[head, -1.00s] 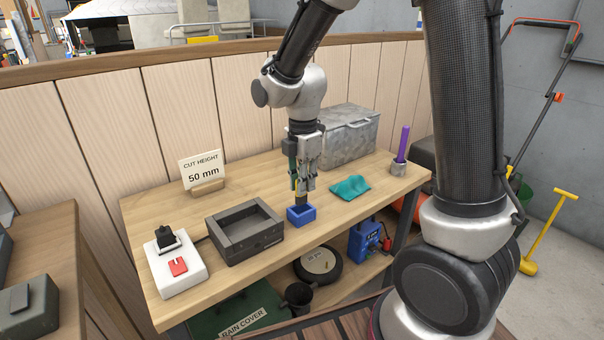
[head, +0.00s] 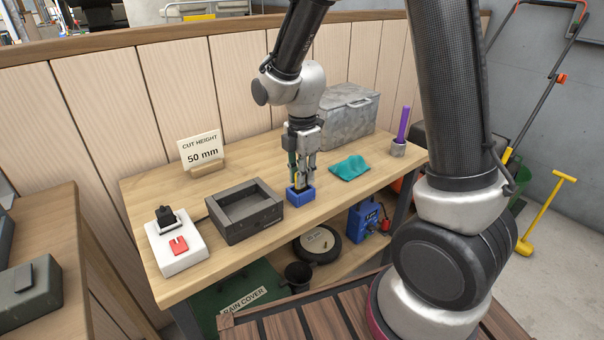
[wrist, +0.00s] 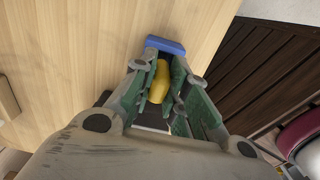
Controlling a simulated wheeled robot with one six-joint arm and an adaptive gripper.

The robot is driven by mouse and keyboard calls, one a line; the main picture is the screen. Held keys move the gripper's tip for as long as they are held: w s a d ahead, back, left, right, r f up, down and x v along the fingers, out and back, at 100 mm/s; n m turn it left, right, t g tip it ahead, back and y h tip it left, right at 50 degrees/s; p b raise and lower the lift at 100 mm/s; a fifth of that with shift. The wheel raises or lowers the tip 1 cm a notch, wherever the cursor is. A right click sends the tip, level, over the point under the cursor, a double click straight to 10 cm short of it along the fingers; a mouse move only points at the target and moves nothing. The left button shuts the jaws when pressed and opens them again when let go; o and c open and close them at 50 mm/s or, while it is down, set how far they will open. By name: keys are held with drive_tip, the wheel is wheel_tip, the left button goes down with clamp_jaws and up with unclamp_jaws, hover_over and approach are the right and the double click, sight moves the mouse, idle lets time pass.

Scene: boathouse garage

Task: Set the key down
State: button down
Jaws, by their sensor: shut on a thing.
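My gripper (head: 302,184) points down over the workbench, with its fingers close together just above a small blue box (head: 300,197). In the wrist view, a yellow piece (wrist: 157,82) sits between the green-sided fingers, which are shut on it; it looks like the key, but its shape is mostly hidden. The blue box also shows in the wrist view (wrist: 165,44), just beyond the fingertips. I cannot tell whether the key's lower end is inside the box or touching it.
A dark open tray (head: 262,224) and a white block (head: 176,250) with a red switch stand to the left. A teal cloth (head: 350,168), a grey metal box (head: 348,118) and a purple-handled tool (head: 403,125) are to the right. A "50 mm" sign (head: 200,152) stands behind.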

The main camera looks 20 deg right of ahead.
drive_tip(key=shift+f, duration=0.15)
drive_tip(key=c, duration=1.3)
unclamp_jaws()
wheel_tip(320, 180, up, 12)
drive_tip(key=shift+f, duration=0.1)
clamp_jaws()
